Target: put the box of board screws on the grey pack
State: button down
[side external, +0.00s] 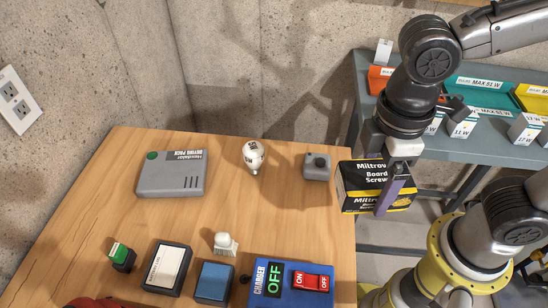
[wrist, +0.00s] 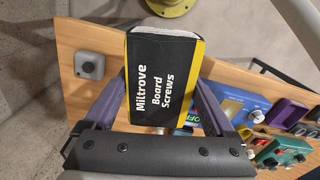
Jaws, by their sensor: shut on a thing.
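The box of board screws, black and yellow with white lettering "Miltrove Board Screws" (side external: 355,187), is between the fingers of my gripper (side external: 382,185). My gripper is shut on it and holds it at the right edge of the wooden table. In the wrist view the box (wrist: 163,85) fills the space between the two purple-grey fingers (wrist: 163,105). The grey pack (side external: 172,177), a flat box with a green button and a label reading "drying pack", lies on the table's left side, its top bare. The pack is not visible in the wrist view.
A grey shelf (side external: 440,150) with trays stands behind right.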

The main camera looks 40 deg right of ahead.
jog(key=w+a+r+m, duration=0.1)
jog(key=w+a+r, duration=0.3)
jog(key=w, duration=0.1)
jog(key=m, duration=0.1)
send_over(194, 183)
jog(key=f, duration=0.9)
jog(key=shift+s+d+f, duration=0.1)
jog(key=shift+s+d, duration=0.25)
jog(key=shift+s, duration=0.05)
jog(key=shift+w+a+f, duration=0.2)
jog(key=shift+w+f, duration=0.1)
jog(key=shift+f, duration=0.15)
jog(key=shift+w+a+f, duration=0.2)
jog(key=shift+w+f, duration=0.05)
jog(key=shift+f, duration=1.6)
jog(key=shift+f, duration=0.1)
grip_release()
jog(key=shift+f, duration=0.15)
